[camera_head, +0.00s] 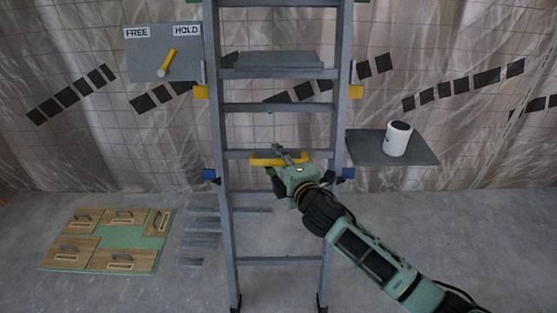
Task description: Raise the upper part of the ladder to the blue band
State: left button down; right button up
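A grey ladder (222,125) stands upright in the middle. Blue blocks (208,174) sit on the outside of its rails low down, and yellow blocks (200,92) sit higher. A yellow handle bar (262,162) lies across the ladder at a middle rung. My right gripper (281,156) is at this bar, with grey finger parts over it; its grip is too small to make out. At upper left, a grey panel (145,62) labelled FREE and HOLD carries a yellow lever (167,62) slanting up toward the HOLD side. My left gripper is out of view.
A grey shelf (422,155) right of the ladder holds a white cylinder (397,138). A green board (120,236) with wooden handled panels lies on the floor at left. Grey strips (200,242) lie beside the ladder. Plastic sheeting hangs behind. The floor at right is mostly clear.

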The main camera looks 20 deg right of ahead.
jog(key=shift+o, duration=0.5)
jog(key=shift+r, duration=0.25)
jog(key=shift+s, duration=0.1)
jog(key=s+d, duration=0.1)
jog(key=s, duration=1)
jog(key=shift+s+d+r, duration=0.15)
jog(key=shift+s+r, duration=0.2)
